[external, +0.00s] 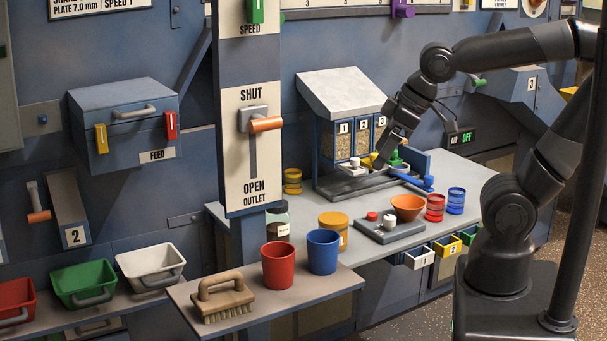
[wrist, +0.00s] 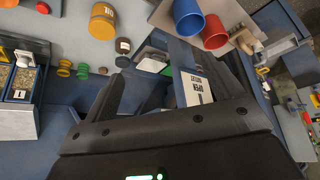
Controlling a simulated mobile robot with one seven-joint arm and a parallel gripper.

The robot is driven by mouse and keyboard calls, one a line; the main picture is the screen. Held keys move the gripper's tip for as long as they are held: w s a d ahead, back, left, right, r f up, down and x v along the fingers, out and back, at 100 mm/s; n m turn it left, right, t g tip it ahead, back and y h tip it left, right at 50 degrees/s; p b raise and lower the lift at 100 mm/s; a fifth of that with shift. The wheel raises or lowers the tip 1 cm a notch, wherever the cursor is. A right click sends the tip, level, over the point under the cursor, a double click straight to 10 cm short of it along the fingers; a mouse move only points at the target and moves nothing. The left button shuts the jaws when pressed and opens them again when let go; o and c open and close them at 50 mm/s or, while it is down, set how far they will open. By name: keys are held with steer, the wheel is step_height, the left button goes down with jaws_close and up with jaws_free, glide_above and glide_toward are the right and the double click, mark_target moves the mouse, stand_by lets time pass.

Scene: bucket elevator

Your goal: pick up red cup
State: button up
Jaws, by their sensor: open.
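The red cup (external: 277,266) stands upright at the front of the small brown shelf, left of the blue cup (external: 323,251). In the wrist view the red cup (wrist: 214,33) is at the top right, beside the blue cup (wrist: 187,18). My gripper (external: 381,158) is far behind and to the right of the cups, by the numbered bins at the back of the workbench. In the wrist view my gripper (wrist: 172,85) has its fingers apart, with nothing held between them. The gripper is well away from the red cup.
A brush (external: 222,297) lies left of the red cup on the shelf. The tall outlet post (external: 247,110) rises behind the cups. An orange jar (external: 334,229), a tray (external: 389,231) and an orange bowl (external: 408,206) stand on the workbench between gripper and cups.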

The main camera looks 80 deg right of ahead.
steer(key=w+a+f+n+y, duration=0.1)
steer(key=w+a+f+n, duration=0.1)
steer(key=w+a+f, duration=0.45)
steer(key=n+y, duration=0.1)
steer(key=n, duration=0.1)
glide_toward(265, 275)
steer(key=shift+w+d+f, duration=0.1)
steer(key=shift+d+f, duration=0.35)
steer(key=shift+f, duration=0.2)
steer(key=shift+x, duration=2.95)
steer(key=shift+w+r, duration=0.1)
steer(key=shift+w, duration=0.05)
steer(key=shift+c, duration=0.4)
steer(key=c, duration=1)
